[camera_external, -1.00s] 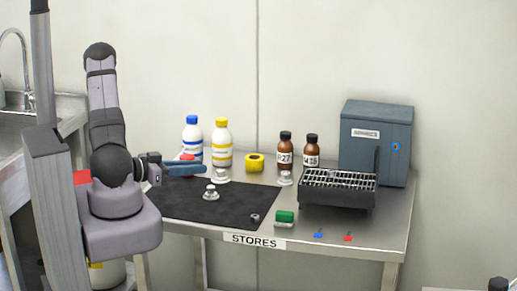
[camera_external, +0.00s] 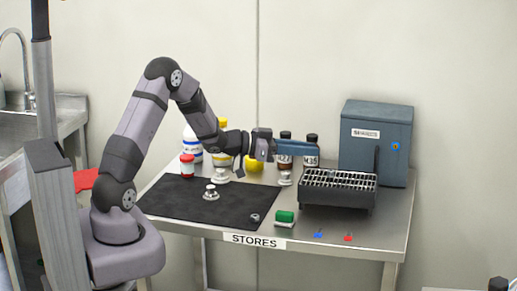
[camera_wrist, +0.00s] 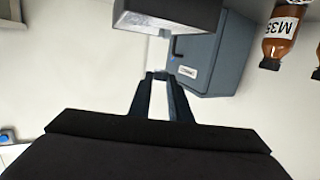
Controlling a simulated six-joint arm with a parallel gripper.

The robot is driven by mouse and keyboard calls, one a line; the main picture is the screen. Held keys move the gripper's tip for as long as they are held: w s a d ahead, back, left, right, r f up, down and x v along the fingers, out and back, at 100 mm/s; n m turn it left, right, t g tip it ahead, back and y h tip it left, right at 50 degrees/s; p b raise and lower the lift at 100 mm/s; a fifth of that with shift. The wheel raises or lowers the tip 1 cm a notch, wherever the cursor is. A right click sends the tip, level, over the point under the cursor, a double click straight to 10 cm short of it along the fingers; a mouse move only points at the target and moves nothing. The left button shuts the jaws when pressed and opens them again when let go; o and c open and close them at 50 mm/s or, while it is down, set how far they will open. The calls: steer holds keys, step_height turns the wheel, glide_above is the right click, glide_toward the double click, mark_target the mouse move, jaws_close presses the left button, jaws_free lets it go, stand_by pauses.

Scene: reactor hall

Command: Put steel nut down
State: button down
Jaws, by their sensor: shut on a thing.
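My gripper (camera_external: 318,150) is raised above the back of the bench, pointing right, in front of the brown bottles. In the wrist view its two long fingers (camera_wrist: 160,76) come together at the tips. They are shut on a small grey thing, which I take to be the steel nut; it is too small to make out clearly. A small grey ring-like piece, perhaps another nut (camera_external: 254,217), lies at the front right corner of the black mat (camera_external: 178,203).
A black wire-topped rack (camera_external: 337,194) and blue-grey cabinet (camera_external: 362,150) stand at right. Much of the mat is bare.

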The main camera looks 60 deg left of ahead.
step_height(320, 180, up, 4)
glide_above(330, 183)
steer(key=shift+m+h, duration=0.3)
steer(key=shift+h, duration=0.1)
steer(key=shift+f+b, duration=0.35)
steer(key=shift+f, duration=4.85)
steer(key=shift+f, duration=0.15)
steer(key=c, duration=1.9)
jaws_free()
